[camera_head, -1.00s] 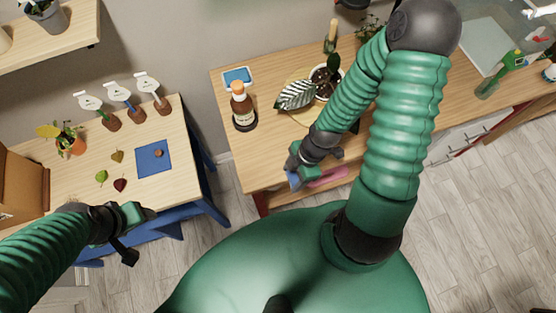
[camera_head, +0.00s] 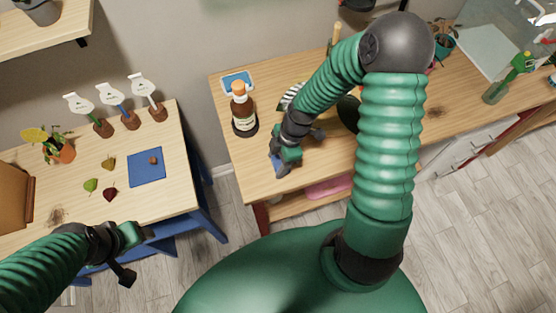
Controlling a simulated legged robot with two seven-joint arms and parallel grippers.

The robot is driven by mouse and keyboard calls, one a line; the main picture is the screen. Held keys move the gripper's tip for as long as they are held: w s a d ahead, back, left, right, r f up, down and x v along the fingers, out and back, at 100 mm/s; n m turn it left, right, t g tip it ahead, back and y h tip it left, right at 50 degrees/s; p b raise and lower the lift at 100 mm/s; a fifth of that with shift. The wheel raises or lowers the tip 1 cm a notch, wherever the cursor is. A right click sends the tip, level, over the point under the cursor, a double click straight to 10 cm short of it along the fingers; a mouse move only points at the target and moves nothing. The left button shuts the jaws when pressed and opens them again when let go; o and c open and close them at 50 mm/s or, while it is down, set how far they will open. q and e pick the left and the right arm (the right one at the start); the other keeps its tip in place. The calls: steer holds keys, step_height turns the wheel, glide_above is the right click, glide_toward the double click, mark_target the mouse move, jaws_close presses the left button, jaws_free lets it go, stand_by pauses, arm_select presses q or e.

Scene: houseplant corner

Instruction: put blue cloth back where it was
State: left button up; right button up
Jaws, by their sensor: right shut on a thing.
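My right gripper (camera_head: 280,160) is shut on the blue cloth (camera_head: 279,168), of which only a small blue piece shows at the jaws. It is above the front left part of the right wooden table, in front of the brown bottle (camera_head: 244,117). My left gripper (camera_head: 143,235) is by the front edge of the left table, apart from the things there; its jaws are too unclear to tell whether they are open.
The left table holds a blue mat (camera_head: 146,176) with a small brown thing on it, loose leaves, a potted plant (camera_head: 62,152) and several tagged stakes. A pink thing (camera_head: 330,187) is on the shelf below.

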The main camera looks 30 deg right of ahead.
mark_target(280, 162)
steer(key=shift+a+r, duration=0.1)
steer(key=shift+a, duration=0.45)
steer(key=o, duration=0.9)
steer(key=shift+d, duration=0.15)
steer(key=shift+o, duration=1.3)
steer(key=shift+d+f, duration=0.2)
steer(key=shift+d, duration=0.4)
steer(key=shift+a+r, duration=0.1)
steer(key=shift+r, duration=0.1)
steer(key=v, duration=0.5)
steer(key=shift+w+a, duration=0.1)
steer(key=shift+a, duration=0.25)
steer(key=v, duration=0.7)
arm_select(q)
steer(key=shift+a+r+p, duration=0.1)
steer(key=shift+r+p, duration=0.3)
steer(key=shift+p, duration=0.05)
arm_select(e)
steer(key=shift+s+a+r+m+t+h, duration=0.1)
steer(key=shift+s+a+m+t+h, duration=0.5)
steer(key=shift+m, duration=1.95)
steer(key=shift+s+a+r+m+h, duration=0.1)
steer(key=shift+s+a+m+h, duration=0.5)
steer(key=shift+a+m, duration=1.4)
steer(key=shift+s+a+r+m+t+h, duration=0.1)
steer(key=shift+s+a+m+t+h, duration=0.5)
steer(key=shift+m, duration=2.45)
